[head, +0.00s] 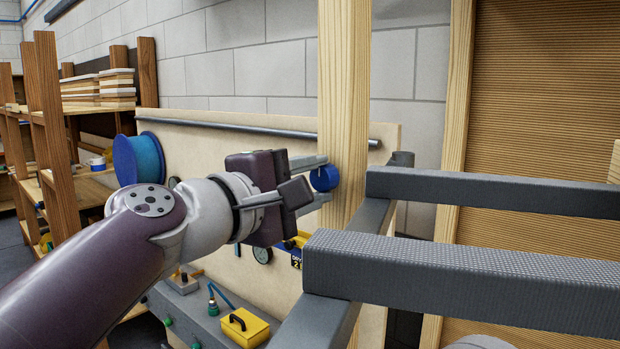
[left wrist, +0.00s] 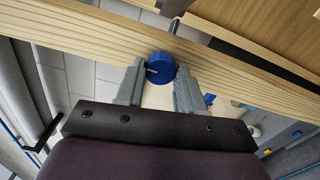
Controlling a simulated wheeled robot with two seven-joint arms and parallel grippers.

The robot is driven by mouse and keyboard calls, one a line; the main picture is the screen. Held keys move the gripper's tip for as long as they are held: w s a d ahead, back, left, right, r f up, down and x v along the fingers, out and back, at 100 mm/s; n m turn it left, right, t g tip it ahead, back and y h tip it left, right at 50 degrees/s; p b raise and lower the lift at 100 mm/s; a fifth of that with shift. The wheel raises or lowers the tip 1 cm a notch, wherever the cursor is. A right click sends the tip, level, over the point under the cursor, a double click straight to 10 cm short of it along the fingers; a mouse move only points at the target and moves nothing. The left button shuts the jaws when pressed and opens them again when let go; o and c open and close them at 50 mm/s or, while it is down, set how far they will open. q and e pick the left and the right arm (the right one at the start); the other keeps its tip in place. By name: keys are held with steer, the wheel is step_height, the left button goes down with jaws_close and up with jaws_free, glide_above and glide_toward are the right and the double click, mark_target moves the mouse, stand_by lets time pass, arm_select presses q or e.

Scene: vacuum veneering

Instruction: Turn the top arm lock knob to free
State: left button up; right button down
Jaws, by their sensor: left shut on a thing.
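A round blue knob (head: 324,179) sits against the side of an upright wooden post (head: 343,90) in the head view. My left gripper (head: 318,179) reaches it from the left, with one finger above and one below it. In the left wrist view the blue knob (left wrist: 160,68) lies between the fingertips of my left gripper (left wrist: 159,78), with a pale mark on its face. The fingers are shut on the knob. Which setting the mark stands for cannot be read. My right gripper is not in view.
Grey padded bars (head: 480,275) cross the right side near the post. Behind is a pale board (head: 220,150) with a blue spool (head: 138,160). A yellow box (head: 244,327) stands on a grey surface below my left arm. Wooden shelves (head: 50,130) stand at the left.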

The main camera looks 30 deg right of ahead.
arm_select(q)
steer(key=shift+f+n, duration=0.1)
steer(key=shift+n, duration=0.3)
steer(key=o, duration=1)
steer(key=shift+o, duration=0.2)
steer(key=shift+a, duration=0.1)
steer(key=b+v, duration=0.4)
steer(key=v, duration=0.8)
steer(key=shift+a+b, duration=0.2)
steer(key=shift+b, duration=0.15)
steer(key=shift+s, duration=0.1)
